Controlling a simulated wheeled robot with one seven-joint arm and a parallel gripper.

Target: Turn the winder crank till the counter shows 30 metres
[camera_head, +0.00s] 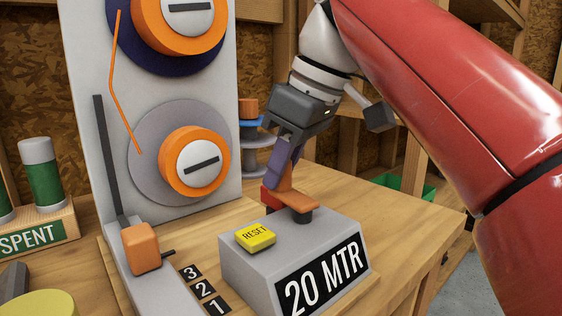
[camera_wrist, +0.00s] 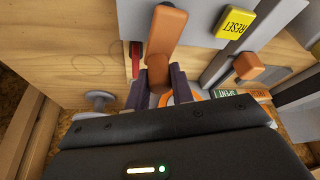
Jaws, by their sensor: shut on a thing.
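The winder's grey counter box (camera_head: 240,268) stands on the wooden bench, and its display (camera_head: 325,278) reads 20 MTR. The orange crank (camera_head: 299,200) is at the back of the box top; it also shows in the wrist view (camera_wrist: 167,35). My gripper (camera_head: 282,177) comes down from above and is shut on the crank's handle (camera_wrist: 158,73). In the wrist view the handle sits between the two dark fingers. The fingers hide part of the handle in the head view. A yellow RESET button (camera_head: 256,236) is on the box top, left of the crank.
A grey upright panel (camera_head: 88,110) with two orange-hubbed spools (camera_head: 193,160) stands left of my gripper. An orange-knobbed lever (camera_head: 140,248) stands beside the 1-2-3 labels. A red part (camera_head: 270,198) is close behind the crank. A SPENT rack (camera_head: 40,235) is far left.

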